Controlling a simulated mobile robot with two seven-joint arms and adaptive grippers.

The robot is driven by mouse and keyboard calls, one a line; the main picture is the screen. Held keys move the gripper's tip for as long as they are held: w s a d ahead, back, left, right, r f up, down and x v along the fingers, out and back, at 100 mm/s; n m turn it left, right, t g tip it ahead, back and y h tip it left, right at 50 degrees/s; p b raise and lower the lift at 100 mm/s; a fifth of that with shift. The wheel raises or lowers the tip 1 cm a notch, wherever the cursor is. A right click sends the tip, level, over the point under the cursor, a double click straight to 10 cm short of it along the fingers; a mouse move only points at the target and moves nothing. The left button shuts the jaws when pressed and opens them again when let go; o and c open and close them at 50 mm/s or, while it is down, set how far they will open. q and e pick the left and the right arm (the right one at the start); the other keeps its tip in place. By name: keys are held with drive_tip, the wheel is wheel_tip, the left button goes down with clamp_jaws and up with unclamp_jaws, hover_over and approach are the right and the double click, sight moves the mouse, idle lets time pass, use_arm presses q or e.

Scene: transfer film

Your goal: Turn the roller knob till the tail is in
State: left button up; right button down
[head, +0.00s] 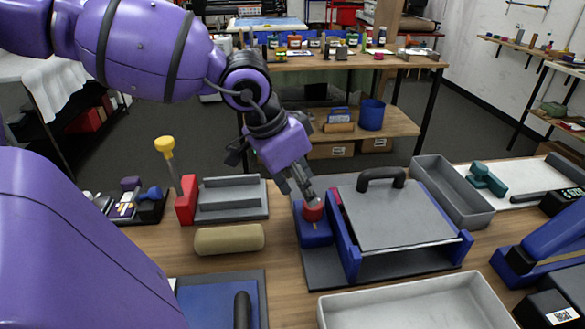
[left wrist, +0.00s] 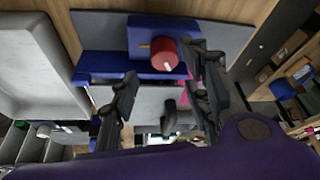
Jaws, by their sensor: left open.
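The red roller knob (head: 313,211) sits on a blue block (head: 312,232) at the left side of a press with blue side walls and a flat grey plate (head: 393,217) with a dark handle. My left gripper (head: 303,189) is open, pointing down at the knob from above and behind. In the left wrist view the knob (left wrist: 165,54) shows a white mark and lies between the fingertip lines, closer to the right finger; contact cannot be told. A magenta strip (head: 336,197) shows beside the plate; whether it is the film tail is unclear. My right gripper is out of view.
A beige roll (head: 229,239) lies left of the press. A red block (head: 187,200) and a grey fixture (head: 231,198) stand behind it. An empty grey tray (head: 418,303) is in front, another grey bin (head: 452,190) at right. Bare wood shows between roll and press.

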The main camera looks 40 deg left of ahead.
use_arm(q)
drive_tip(key=shift+v, duration=2.65)
drive_tip(key=shift+c, duration=0.3)
